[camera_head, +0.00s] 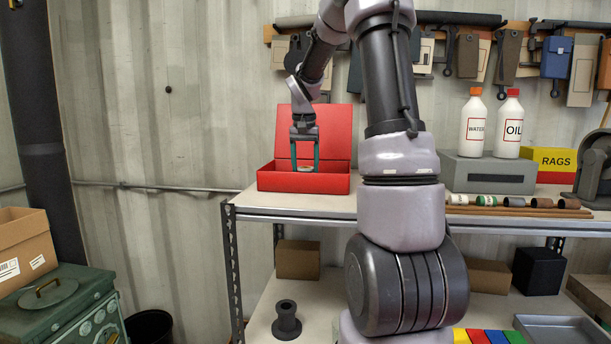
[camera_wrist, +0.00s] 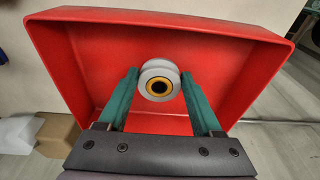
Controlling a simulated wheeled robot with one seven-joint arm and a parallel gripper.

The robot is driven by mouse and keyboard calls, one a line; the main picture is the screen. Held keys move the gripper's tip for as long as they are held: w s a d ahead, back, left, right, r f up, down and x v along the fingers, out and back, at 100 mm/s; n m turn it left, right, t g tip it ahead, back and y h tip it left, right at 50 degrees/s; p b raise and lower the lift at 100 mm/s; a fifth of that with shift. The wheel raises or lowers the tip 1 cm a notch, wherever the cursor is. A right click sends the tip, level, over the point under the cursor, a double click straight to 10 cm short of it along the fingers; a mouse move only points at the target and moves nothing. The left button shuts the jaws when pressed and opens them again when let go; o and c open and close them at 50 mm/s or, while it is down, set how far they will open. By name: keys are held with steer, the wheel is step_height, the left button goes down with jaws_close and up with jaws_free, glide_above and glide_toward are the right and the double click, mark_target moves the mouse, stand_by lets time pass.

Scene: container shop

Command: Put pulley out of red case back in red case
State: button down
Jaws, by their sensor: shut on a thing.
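The red case (camera_head: 301,182) stands on the left end of the upper shelf, its lid (camera_head: 313,128) raised at the back. My gripper (camera_head: 305,168) points down over the case, with its green fingertips at about rim height or just inside. In the wrist view the pulley (camera_wrist: 159,80), a pale grey wheel with a yellow ring and dark centre, is held between the two fingertips. The red walls of the case (camera_wrist: 262,32) surround it there. The case floor around the pulley looks bare. I cannot tell whether the pulley touches the floor.
Right of my arm on the shelf are a grey box (camera_head: 488,173) with a water bottle (camera_head: 474,124) and an oil bottle (camera_head: 508,126), and a yellow rags box (camera_head: 553,160). Tools hang on the wall behind. A dark spool (camera_head: 287,322) stands on the lower shelf.

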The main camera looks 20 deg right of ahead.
steer(key=shift+f, duration=1.25)
steer(key=shift+c, duration=0.2)
jaws_free()
steer(key=shift+f, duration=0.1)
step_height(320, 180, up, 12)
steer(key=s+a, duration=0.1)
steer(key=s, duration=0.1)
steer(key=s+a+n+t+y, duration=0.1)
steer(key=s+a, duration=0.3)
steer(key=s, duration=0.4)
steer(key=s+a+t+y, duration=0.1)
steer(key=s+a, duration=0.3)
steer(key=s, duration=0.4)
steer(key=s+a+n+t+y, duration=0.1)
steer(key=s+a+t, duration=0.2)
steer(key=s, duration=0.5)
steer(key=shift+s+a+f+n+t, duration=0.15)
steer(key=shift+a+f+n+t, duration=0.2)
steer(key=shift+a, duration=0.55)
